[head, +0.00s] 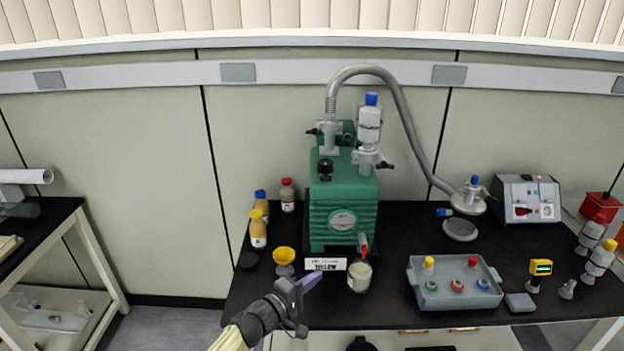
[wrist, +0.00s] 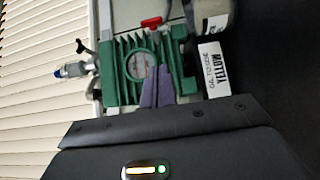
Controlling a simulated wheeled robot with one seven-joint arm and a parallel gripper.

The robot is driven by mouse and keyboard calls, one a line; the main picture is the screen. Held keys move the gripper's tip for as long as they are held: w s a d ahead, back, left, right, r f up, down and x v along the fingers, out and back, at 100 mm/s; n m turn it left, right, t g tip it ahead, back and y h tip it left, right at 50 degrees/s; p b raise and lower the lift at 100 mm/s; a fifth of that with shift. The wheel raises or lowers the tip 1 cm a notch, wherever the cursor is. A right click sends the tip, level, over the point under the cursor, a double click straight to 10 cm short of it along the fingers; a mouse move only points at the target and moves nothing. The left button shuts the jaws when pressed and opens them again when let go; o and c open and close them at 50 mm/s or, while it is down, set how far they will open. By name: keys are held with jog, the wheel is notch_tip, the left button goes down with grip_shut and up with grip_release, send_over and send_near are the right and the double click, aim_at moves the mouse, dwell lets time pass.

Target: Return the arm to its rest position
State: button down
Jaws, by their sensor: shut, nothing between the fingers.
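My gripper (head: 304,287) is in front of the black bench at its front left edge, in the lower middle of the head view. Its purple fingers point up and to the right, towards the green pump. The fingers also show in the wrist view (wrist: 157,87), close together with nothing between them. The green vacuum pump (head: 343,205) stands on the bench beyond the gripper, and it fills the middle of the wrist view (wrist: 118,75). My gripper is apart from the glass beaker (head: 359,275) and touches nothing that I can see.
A yellow funnel (head: 284,257) stands close to the gripper on the bench. A white label sign (head: 325,264) is before the pump. A grey tray (head: 440,297) with coloured caps sits to the right. Bottles (head: 258,228) stand at the left. Floor (head: 180,328) shows free left of the bench.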

jog(key=s+d+f+m+g+y+p, duration=0.1)
jog(key=s+d+f+m+g+y, duration=0.2)
jog(key=s+d+g, duration=0.45)
jog(key=s+d+f+m+g+y+p, duration=0.15)
jog(key=s+d+f+m+g, duration=0.3)
jog(key=d, duration=0.55)
jog(key=s+a+r+t+y+p, duration=0.1)
jog(key=s+r+y, duration=0.3)
jog(key=r, duration=0.5)
jog(key=s+a+r+m+t+y+p, duration=0.1)
jog(key=s+r+y, duration=0.3)
jog(key=r, duration=0.5)
jog(key=shift+s+a+r, duration=0.35)
jog(key=shift+s+r, duration=0.05)
jog(key=shift+s, duration=0.5)
